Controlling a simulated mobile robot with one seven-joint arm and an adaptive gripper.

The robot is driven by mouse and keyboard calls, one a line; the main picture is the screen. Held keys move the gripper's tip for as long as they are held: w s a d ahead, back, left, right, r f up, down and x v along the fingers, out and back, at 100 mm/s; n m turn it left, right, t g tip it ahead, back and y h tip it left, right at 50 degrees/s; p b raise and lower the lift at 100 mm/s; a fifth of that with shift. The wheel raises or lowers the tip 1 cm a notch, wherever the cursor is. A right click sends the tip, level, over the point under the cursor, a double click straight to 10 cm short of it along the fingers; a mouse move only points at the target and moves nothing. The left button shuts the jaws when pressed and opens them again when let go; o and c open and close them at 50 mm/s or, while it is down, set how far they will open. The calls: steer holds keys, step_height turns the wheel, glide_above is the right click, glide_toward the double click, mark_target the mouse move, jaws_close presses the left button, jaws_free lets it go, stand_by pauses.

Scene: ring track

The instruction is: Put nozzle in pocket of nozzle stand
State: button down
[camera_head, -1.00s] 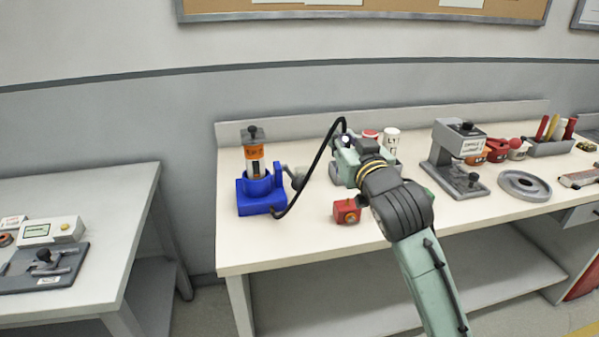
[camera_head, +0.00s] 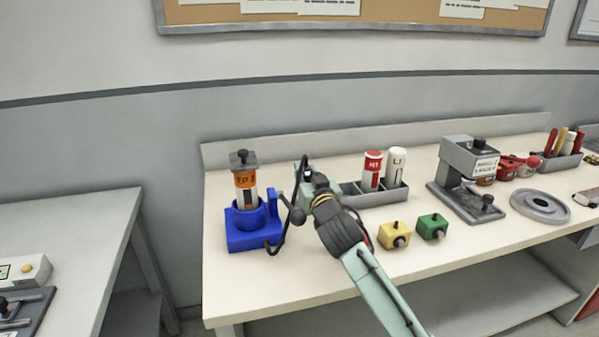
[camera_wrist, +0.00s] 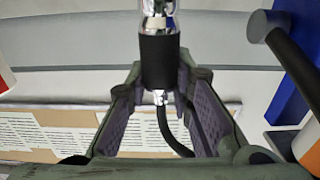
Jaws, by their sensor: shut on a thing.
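My gripper (camera_head: 306,183) is above the bench, just right of the blue fixture (camera_head: 252,238). In the wrist view my gripper (camera_wrist: 158,78) is shut on the nozzle, a black cylinder (camera_wrist: 158,62) with a clear, shiny upper part. A black hose (camera_wrist: 170,128) trails from it; in the head view the hose (camera_head: 275,249) runs to the blue fixture. The fixture holds an upright cartridge with an orange label (camera_head: 246,180) and has a grey lever with a round knob (camera_head: 297,215) beside my gripper. I cannot tell which part is the nozzle stand; no pocket is clearly visible.
A grey tray (camera_head: 372,201) behind my arm holds a red-labelled bottle (camera_head: 371,172) and a white bottle (camera_head: 396,168). Yellow (camera_head: 393,235) and green (camera_head: 432,227) blocks stand right of my arm. A grey press (camera_head: 465,180) is farther right. The front-left bench top is clear.

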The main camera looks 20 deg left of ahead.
steer(key=w+a+f+p, duration=0.1)
steer(key=w, duration=0.1)
steer(key=w+a+f+p, duration=0.1)
steer(key=w+a+f, duration=0.1)
steer(key=shift+w+a+f+p, duration=0.1)
steer(key=shift+f+p, duration=0.15)
steer(key=shift+p, duration=0.1)
steer(key=shift+f, duration=0.25)
steer(key=shift+f, duration=0.2)
steer(key=c, duration=1.4)
jaws_free()
